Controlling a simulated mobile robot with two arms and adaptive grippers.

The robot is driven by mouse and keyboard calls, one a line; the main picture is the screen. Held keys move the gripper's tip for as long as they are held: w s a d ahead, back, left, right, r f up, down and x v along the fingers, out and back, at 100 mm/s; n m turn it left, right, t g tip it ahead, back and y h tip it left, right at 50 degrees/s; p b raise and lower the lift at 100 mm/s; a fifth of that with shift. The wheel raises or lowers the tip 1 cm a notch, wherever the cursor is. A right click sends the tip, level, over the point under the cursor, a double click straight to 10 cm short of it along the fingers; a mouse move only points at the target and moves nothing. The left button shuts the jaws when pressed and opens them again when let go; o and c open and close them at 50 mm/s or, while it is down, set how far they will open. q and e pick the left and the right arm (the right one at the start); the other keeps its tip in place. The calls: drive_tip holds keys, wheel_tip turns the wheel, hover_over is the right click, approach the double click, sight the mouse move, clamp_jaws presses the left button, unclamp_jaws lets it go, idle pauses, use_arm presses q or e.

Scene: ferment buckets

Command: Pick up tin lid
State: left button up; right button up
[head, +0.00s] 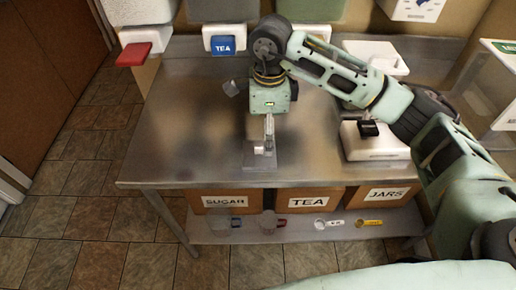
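My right arm comes in from the right and its gripper (267,148) points down over the front middle of the steel table. Its fingers are small and seen nearly edge-on, so whether they are apart or closed is unclear. A small grey metallic piece (259,151) is at the fingertips, above or against a flat grey patch (262,162) on the table. I cannot tell whether either is the tin lid, or whether the fingers touch it. No other clear tin lid shows. My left gripper is not in view.
The steel table (190,130) is bare on its left. A white scale-like device (373,142) stands at the right. White bins with red (134,54) and blue TEA (223,46) parts line the back. Labelled boxes, SUGAR (224,202), TEA (308,202) and JARS (386,195), and scoops sit on the lower shelf.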

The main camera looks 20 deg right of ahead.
sight(259, 152)
wheel_tip(259, 152, down, 6)
drive_tip(key=p, duration=0.2)
drive_tip(key=shift+s+f+p, duration=0.1)
drive_tip(key=shift+f+p, duration=0.1)
drive_tip(key=shift+p, duration=0.15)
drive_tip(key=shift+f, duration=0.5)
drive_tip(key=c, duration=1.1)
